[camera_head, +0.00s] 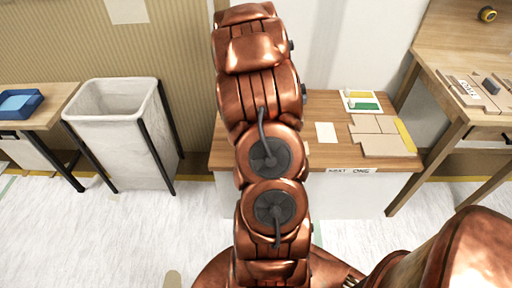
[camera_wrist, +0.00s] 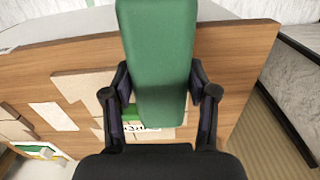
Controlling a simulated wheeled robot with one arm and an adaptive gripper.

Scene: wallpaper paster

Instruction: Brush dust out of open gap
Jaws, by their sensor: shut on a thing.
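My gripper (camera_wrist: 160,88) is shut on a long green block-like thing (camera_wrist: 160,45) in the wrist view. Its fingers press on both sides of it. No bristles show, so I cannot tell whether it is the brush. In the head view my arm hides my gripper. Tan boards (camera_head: 385,136) lie on the right of the middle wooden table (camera_head: 240,152), with seams between them. The boards (camera_wrist: 85,85) also show in the wrist view, partly behind the green thing. I cannot make out the dust or which seam is the open gap.
A pale card (camera_head: 326,132) and a white tray with green and yellow parts (camera_head: 362,101) lie on the middle table. A white bin (camera_head: 118,110) stands left, beside a table with a blue tray (camera_head: 19,104). Another wooden table (camera_head: 455,45) stands right.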

